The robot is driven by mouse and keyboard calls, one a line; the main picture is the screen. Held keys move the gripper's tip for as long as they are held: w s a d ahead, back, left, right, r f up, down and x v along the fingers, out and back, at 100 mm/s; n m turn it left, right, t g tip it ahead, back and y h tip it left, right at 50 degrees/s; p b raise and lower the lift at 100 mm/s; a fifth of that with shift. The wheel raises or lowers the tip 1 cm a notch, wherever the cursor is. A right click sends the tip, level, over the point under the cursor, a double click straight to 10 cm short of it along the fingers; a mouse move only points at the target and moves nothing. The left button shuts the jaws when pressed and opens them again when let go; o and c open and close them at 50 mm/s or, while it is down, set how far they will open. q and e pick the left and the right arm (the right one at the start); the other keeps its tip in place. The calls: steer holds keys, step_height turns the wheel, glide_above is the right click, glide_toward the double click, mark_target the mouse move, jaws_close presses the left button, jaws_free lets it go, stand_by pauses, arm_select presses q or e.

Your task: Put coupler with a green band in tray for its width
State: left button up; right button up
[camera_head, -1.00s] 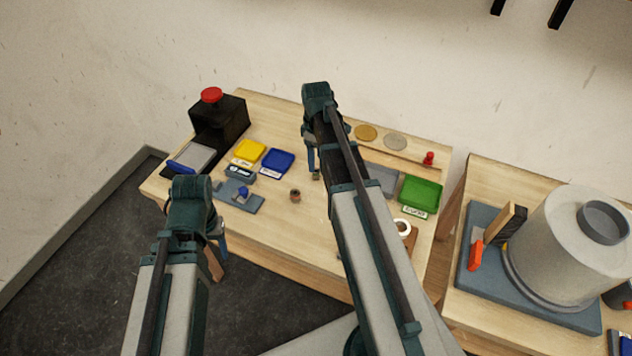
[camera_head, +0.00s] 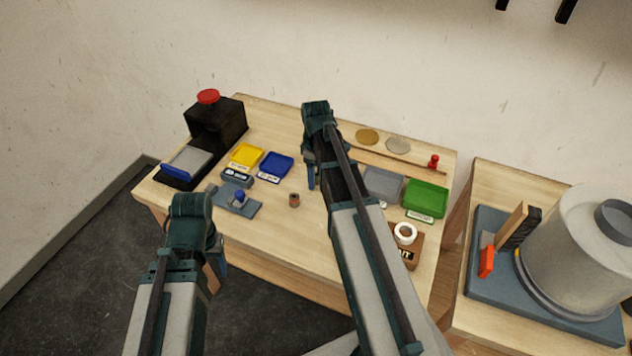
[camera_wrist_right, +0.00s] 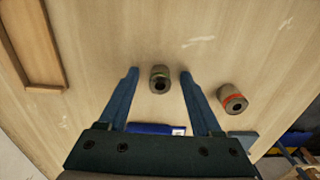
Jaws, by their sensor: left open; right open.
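In the right wrist view, a dark coupler with a thin greenish band (camera_wrist_right: 160,79) stands between the spread fingers of my right gripper (camera_wrist_right: 158,72), with room on both sides. In the head view my right gripper (camera_head: 311,186) is open over the middle of the table, and its arm hides that coupler. A second coupler with an orange-red band (camera_wrist_right: 232,99) stands outside the fingers; a small coupler also shows in the head view (camera_head: 294,200). Yellow (camera_head: 246,155), blue (camera_head: 275,165), grey (camera_head: 383,184) and green (camera_head: 426,197) labelled trays lie on the table. My left gripper (camera_head: 219,268) is open and empty at the front edge.
A blue-grey fixture (camera_head: 236,202) lies near the front left. A black box with a red button (camera_head: 208,97) stands at the back left. A wooden block with a white ring (camera_head: 405,233) is at the right. A wooden strip (camera_wrist_right: 32,42) runs beyond the couplers.

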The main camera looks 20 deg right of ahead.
mark_target(316, 174)
steer(key=shift+c, duration=0.2)
jaws_close()
steer(key=shift+r, duration=0.1)
steer(key=shift+r+p, duration=0.8)
steer(key=shift+p, duration=0.1)
step_height(316, 174, up, 2)
steer(key=shift+r+p, duration=0.1)
steer(key=shift+p, duration=0.9)
steer(key=s+a, duration=0.2)
steer(key=s, duration=0.2)
steer(key=s+a, duration=0.3)
steer(key=s, duration=0.2)
steer(key=s+a+r+p, duration=0.1)
steer(key=s+a, duration=0.2)
steer(key=s, duration=0.1)
steer(key=shift+s+a, duration=0.15)
steer(key=shift+s, duration=0.2)
